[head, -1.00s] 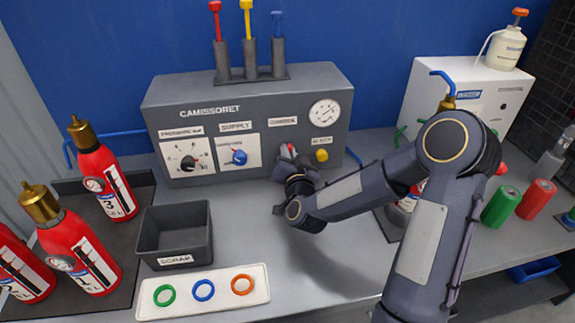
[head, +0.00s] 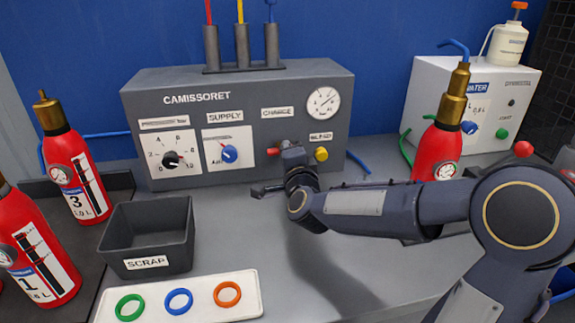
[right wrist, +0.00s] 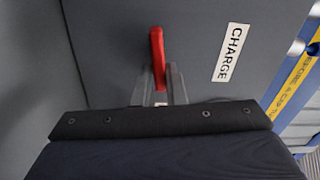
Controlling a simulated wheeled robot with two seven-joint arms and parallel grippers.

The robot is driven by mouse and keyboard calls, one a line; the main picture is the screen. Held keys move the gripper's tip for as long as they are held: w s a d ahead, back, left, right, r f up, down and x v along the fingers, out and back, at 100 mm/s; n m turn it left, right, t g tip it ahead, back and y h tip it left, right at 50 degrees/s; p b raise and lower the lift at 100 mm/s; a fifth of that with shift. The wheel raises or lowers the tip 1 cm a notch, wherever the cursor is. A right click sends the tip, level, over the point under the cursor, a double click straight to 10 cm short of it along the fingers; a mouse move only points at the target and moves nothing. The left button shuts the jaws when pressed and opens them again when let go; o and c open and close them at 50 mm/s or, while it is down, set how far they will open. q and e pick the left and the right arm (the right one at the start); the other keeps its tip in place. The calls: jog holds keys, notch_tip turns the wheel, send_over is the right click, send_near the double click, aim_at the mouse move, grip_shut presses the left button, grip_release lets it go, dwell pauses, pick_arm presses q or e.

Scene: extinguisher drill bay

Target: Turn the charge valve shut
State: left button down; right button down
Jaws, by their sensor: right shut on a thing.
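The charge valve's red lever (head: 273,152) sticks out to the left on the front of the grey panel, below the CHARGE label (head: 277,112). My right gripper (head: 291,155) is at the valve, and its body hides the valve's middle. In the right wrist view the red lever (right wrist: 157,48) stands between the two fingers of my right gripper (right wrist: 160,82), which are shut on it. The CHARGE label (right wrist: 230,52) shows to the right of the lever there. My left gripper is not in view.
A yellow bleed knob (head: 321,154) sits close to the right of my gripper. A blue supply knob (head: 230,154) and a black dial (head: 171,160) are to the left. A scrap bin (head: 148,235) and ring tray (head: 250,287) stand in front. A red extinguisher (head: 440,150) stands behind my right arm.

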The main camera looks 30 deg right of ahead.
jog(key=shift+f+m+b, duration=0.15)
jog(key=shift+m+b, duration=0.75)
jog(key=shift+b, duration=0.1)
jog(key=c, duration=1.5)
grip_release()
jog(key=v, duration=0.7)
jog(key=shift+s, duration=0.4)
